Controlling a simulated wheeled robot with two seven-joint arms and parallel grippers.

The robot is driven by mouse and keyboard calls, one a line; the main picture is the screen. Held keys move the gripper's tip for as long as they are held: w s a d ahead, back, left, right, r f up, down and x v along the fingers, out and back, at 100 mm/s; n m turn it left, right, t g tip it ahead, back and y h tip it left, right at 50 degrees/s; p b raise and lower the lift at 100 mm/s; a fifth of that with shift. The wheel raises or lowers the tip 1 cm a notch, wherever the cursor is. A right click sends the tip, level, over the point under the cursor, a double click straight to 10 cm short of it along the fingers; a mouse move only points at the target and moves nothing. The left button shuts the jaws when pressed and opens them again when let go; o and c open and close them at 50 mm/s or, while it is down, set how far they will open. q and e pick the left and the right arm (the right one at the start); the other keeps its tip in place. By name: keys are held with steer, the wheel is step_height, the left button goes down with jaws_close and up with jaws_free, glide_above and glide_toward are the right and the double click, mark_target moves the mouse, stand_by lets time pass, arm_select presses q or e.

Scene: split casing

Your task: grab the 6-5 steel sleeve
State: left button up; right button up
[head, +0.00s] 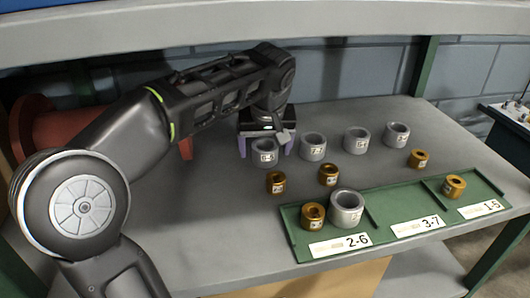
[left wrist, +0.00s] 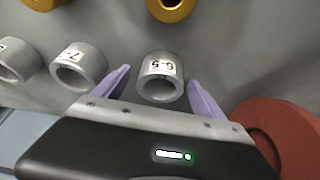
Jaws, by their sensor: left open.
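The 6-5 steel sleeve (head: 264,153) is a short grey ring standing on the grey table, at the left end of a back row of steel sleeves. Its 6-5 label reads clearly in the left wrist view (left wrist: 161,72). My left gripper (head: 266,148) is open, with its purple fingers on either side of this sleeve. In the left wrist view the fingers (left wrist: 160,84) flank the sleeve with visible gaps. Whether they are low enough beside it is hard to tell. My right gripper is not in view.
More steel sleeves (head: 313,147) stand right of it, the nearest close to one finger. Brass sleeves (head: 276,182) stand in front. A green tray (head: 390,207) with labelled compartments holds a steel and two brass sleeves. A red flanged part (head: 45,122) is at left.

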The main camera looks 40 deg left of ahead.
arm_select(q)
steer(key=shift+c, duration=0.3)
jaws_close()
stand_by(0.6)
